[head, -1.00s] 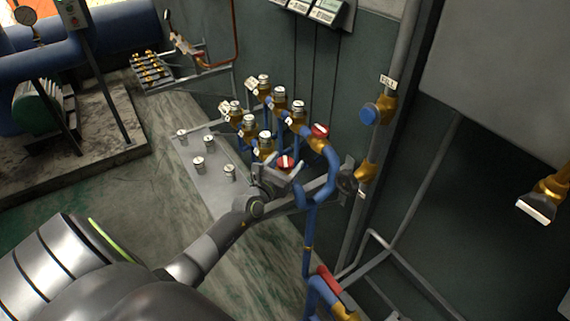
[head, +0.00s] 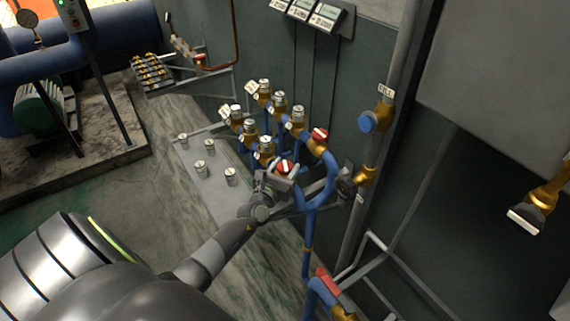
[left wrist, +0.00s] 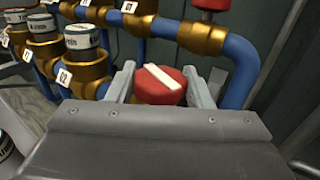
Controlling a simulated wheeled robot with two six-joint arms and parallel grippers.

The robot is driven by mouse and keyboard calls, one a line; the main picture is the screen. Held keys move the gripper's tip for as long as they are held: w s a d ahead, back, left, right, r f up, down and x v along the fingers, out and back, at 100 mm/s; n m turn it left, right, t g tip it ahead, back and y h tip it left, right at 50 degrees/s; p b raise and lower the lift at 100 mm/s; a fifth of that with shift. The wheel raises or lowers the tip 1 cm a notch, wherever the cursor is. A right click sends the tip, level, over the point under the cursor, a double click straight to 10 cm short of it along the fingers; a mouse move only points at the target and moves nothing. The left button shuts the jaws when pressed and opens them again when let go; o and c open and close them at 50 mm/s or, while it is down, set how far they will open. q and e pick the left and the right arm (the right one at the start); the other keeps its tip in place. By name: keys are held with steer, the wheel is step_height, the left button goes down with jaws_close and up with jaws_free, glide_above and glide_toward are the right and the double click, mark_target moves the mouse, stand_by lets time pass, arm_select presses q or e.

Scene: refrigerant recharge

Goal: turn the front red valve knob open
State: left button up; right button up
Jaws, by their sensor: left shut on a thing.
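The front red valve knob (head: 285,167) is a round red cap with a white bar across its top. It sits on the blue pipework in the head view and fills the middle of the left wrist view (left wrist: 160,84). There its white bar runs diagonally from upper left to lower right. My left gripper (head: 282,175) is shut on this knob, with one finger on each side of it (left wrist: 162,88). A second red knob (head: 319,135) stands behind it on a brass fitting; its lower part shows at the top of the wrist view (left wrist: 208,4). My right gripper is not in view.
Several brass valves with grey caps (head: 265,147) stand close behind and left of the knob. A grey shelf plate (head: 207,189) with several loose caps lies to the left. A blue round knob (head: 367,121) and a vertical pipe stand to the right.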

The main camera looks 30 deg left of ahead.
arm_select(q)
steer(key=n+y+p, duration=0.1)
steer(key=y+p, duration=0.1)
steer(key=shift+d+r+p, duration=0.1)
steer(key=shift+r+p, duration=0.1)
steer(key=shift+p, duration=0.1)
steer(key=shift+n+g+y+p, duration=0.4)
steer(key=shift+n+y+p, duration=0.15)
steer(key=shift+n+y, duration=0.2)
steer(key=shift+f+n+g+y+p, duration=0.15)
steer(key=shift+n+g+y+p, duration=0.2)
steer(key=shift+n+y, duration=0.35)
steer(key=shift+f+n+g+y, duration=0.1)
steer(key=shift+n+g+y, duration=0.5)
steer(key=shift+y, duration=0.85)
steer(key=o, duration=1)
